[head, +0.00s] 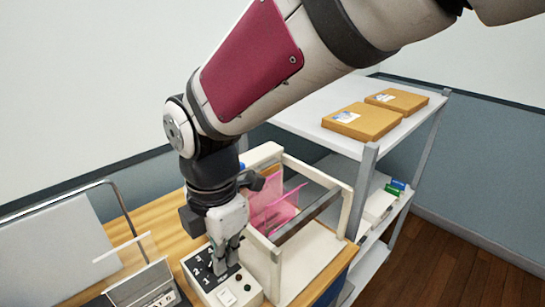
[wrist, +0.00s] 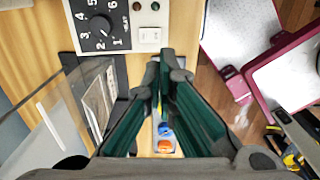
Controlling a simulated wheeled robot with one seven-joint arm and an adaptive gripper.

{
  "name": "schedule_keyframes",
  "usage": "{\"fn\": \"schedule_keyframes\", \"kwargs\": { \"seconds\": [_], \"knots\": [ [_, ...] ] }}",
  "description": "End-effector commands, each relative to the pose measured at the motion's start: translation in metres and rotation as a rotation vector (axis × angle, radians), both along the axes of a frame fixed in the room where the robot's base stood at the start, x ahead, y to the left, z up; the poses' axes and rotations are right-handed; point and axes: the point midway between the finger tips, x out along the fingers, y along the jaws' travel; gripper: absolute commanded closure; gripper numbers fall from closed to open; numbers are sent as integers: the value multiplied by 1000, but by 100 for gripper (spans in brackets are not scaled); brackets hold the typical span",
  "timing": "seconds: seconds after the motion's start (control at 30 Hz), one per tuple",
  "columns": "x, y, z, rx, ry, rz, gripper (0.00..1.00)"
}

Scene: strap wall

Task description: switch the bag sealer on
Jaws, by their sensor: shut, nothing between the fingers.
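The bag sealer has a cream control box (head: 252,294) with a numbered dial, a pale rocker switch (head: 227,297) and small lamps. Behind the box stands its cream frame (head: 347,212) with a pink bag or sheet (head: 275,207) inside. In the wrist view the dial (wrist: 100,25) shows beside the rocker switch (wrist: 149,35). A red lamp (wrist: 138,7) and a green lamp (wrist: 155,6) sit by the switch and look dark. My gripper (head: 220,268) is shut and empty, pointing down over the box, its tips (wrist: 160,68) near the switch. Contact cannot be told.
A clear panel on a dark holder (head: 145,287) stands left of the box. A metal rail (head: 118,200) and pale board are farther left. A grey shelf unit (head: 368,158) with cardboard boxes (head: 362,121) stands at right. Bare wooden tabletop (head: 150,222) lies behind the control box.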

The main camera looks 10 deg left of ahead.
Motion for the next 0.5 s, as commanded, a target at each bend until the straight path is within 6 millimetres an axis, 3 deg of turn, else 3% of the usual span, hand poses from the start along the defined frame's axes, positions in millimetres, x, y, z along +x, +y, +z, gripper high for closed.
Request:
{"fn": "schedule_keyframes", "kwargs": {
  "seconds": [0.5],
  "knots": [
    [0, 1, -96, -4, 3, 0, 100]
  ]
}}
